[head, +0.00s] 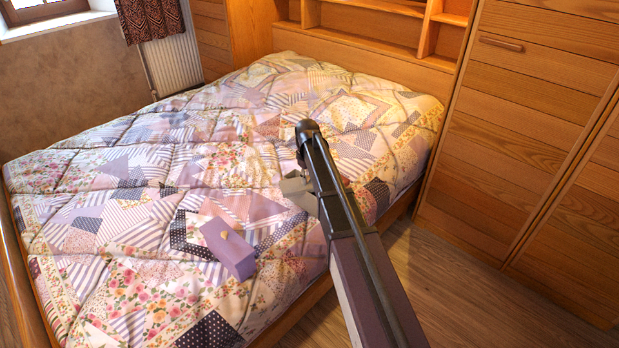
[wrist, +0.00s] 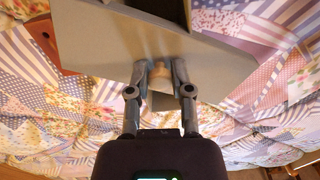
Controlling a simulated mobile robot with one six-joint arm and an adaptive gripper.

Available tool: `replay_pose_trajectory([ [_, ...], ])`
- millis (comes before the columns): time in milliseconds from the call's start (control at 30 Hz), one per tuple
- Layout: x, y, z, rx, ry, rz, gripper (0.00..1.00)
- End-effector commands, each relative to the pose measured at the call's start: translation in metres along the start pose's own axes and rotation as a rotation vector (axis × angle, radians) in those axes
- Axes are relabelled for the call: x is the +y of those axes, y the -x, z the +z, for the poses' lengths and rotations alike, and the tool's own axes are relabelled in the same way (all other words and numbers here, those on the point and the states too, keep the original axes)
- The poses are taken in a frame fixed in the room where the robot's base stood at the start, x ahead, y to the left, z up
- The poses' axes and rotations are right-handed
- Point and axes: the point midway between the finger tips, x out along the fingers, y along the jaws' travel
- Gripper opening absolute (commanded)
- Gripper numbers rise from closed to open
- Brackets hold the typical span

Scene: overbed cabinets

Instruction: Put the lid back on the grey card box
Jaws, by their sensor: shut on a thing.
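My gripper (wrist: 160,75) is shut on the small pale knob (wrist: 160,71) of a flat grey lid (wrist: 112,42) in the wrist view. The lid spreads out beyond both fingers, above the bed. In the head view grey surfaces (head: 297,188) show just left of my arm, and the arm hides the gripper there. A further grey surface (wrist: 150,6) at the top edge of the wrist view may be the grey card box. I cannot tell its shape or whether the lid touches it.
A purple box (head: 226,248) with a small knob stands on the patchwork bed (head: 120,170), left of my arm. A reddish-brown thing (wrist: 52,46) lies at the left of the wrist view. Wooden cabinets (head: 530,130) stand at the right. The bed's far left is clear.

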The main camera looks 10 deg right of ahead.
Motion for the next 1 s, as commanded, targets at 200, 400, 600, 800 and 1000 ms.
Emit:
replay_pose_trajectory([
  [200,0.0000,-0.0003,0.0000,0.000,0.000,0.000,0.00],
  [400,0.0000,-0.0003,0.0000,0.000,0.000,0.000,0.40],
  [600,0.0000,-0.0003,0.0000,0.000,0.000,0.000,0.68],
  [800,0.0000,-0.0003,0.0000,0.000,0.000,0.000,0.71],
  [1000,0.0000,-0.0003,0.0000,0.000,0.000,0.000,1.00],
])
